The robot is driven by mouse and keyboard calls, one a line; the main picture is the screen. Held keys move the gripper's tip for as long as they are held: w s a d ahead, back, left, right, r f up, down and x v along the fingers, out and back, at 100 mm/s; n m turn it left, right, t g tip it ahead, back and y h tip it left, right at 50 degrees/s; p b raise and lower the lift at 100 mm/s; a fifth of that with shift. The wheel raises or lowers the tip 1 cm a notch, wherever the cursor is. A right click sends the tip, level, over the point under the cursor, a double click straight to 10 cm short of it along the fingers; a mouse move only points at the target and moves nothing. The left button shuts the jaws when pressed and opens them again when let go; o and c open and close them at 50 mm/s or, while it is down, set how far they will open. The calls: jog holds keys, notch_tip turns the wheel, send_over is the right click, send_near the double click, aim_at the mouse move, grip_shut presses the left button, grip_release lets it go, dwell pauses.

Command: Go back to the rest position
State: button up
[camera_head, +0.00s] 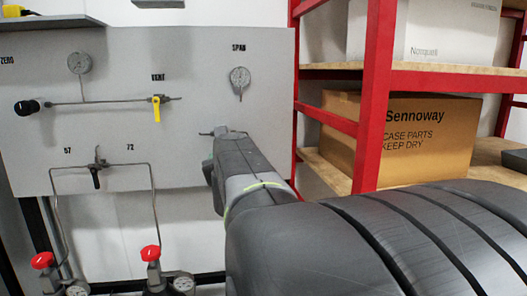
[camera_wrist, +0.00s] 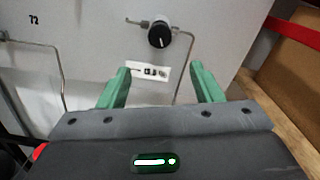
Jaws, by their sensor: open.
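My gripper (camera_wrist: 158,88) shows in the wrist view with its two green fingers spread wide apart and nothing between them. It faces the grey panel (camera_wrist: 85,20). A black knob (camera_wrist: 159,35) with a white mark is on the panel beyond the fingertips, apart from them. A white label (camera_wrist: 150,72) is below the knob. In the head view my arm reaches from the lower right toward the panel (camera_head: 200,60), below the SPAN gauge (camera_head: 240,78). The arm hides the knob and most of the gripper there.
A red shelf rack (camera_head: 372,95) with a cardboard box (camera_head: 425,138) stands close on the right. A yellow-handled valve (camera_head: 156,108), a black knob (camera_head: 26,107) and a black-handled valve (camera_head: 96,177) sit on the panel. Red-topped valves (camera_head: 150,253) are below.

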dwell(0.3)
jog(key=x, duration=1.3)
jog(key=shift+w+a, duration=0.1)
jog(key=shift+w, duration=0.3)
